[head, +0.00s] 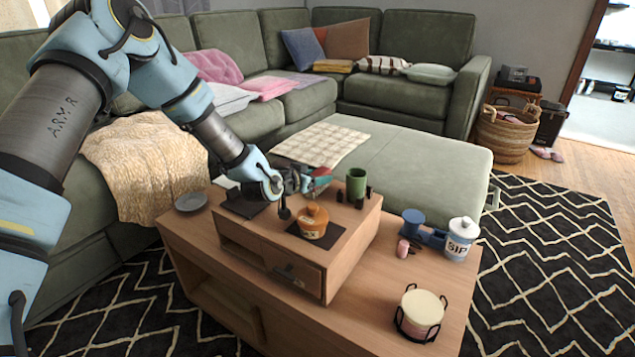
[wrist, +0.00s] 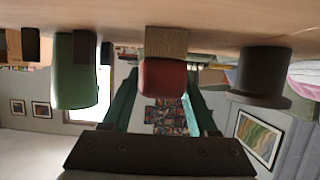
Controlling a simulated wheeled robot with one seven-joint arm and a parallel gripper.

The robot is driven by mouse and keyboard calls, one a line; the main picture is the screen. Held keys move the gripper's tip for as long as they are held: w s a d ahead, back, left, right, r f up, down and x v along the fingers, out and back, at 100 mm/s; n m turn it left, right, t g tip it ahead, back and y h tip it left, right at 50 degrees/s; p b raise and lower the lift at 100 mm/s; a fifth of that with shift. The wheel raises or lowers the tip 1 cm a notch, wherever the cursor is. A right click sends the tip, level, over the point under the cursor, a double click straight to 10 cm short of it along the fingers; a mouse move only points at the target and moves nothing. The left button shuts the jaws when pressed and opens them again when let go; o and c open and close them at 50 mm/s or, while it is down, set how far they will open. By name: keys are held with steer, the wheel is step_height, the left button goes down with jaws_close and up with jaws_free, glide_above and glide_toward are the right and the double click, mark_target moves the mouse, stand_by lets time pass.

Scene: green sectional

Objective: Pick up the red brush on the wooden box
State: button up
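The red brush (wrist: 163,78) shows in the wrist view, which is upside down. Its red part is away from the wooden surface and its tan, bristle-like part is against it. In the head view a red patch of the brush (head: 322,172) shows by my gripper (head: 314,182), over the top of the wooden box (head: 345,258). In the wrist view my gripper (wrist: 158,85) is open, with a green finger on either side of the brush. I cannot tell whether they touch it. My wrist hides part of the brush in the head view.
A green cup (head: 356,183) and small dark pieces stand right of my gripper on the box. An orange pot (head: 313,222) sits in front on a dark mat. A dark round object (wrist: 262,75) is beside the brush. The coffee table (head: 440,290) holds jars at right.

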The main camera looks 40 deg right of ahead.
jaws_close()
steer(key=shift+r, duration=0.1)
stand_by(0.3)
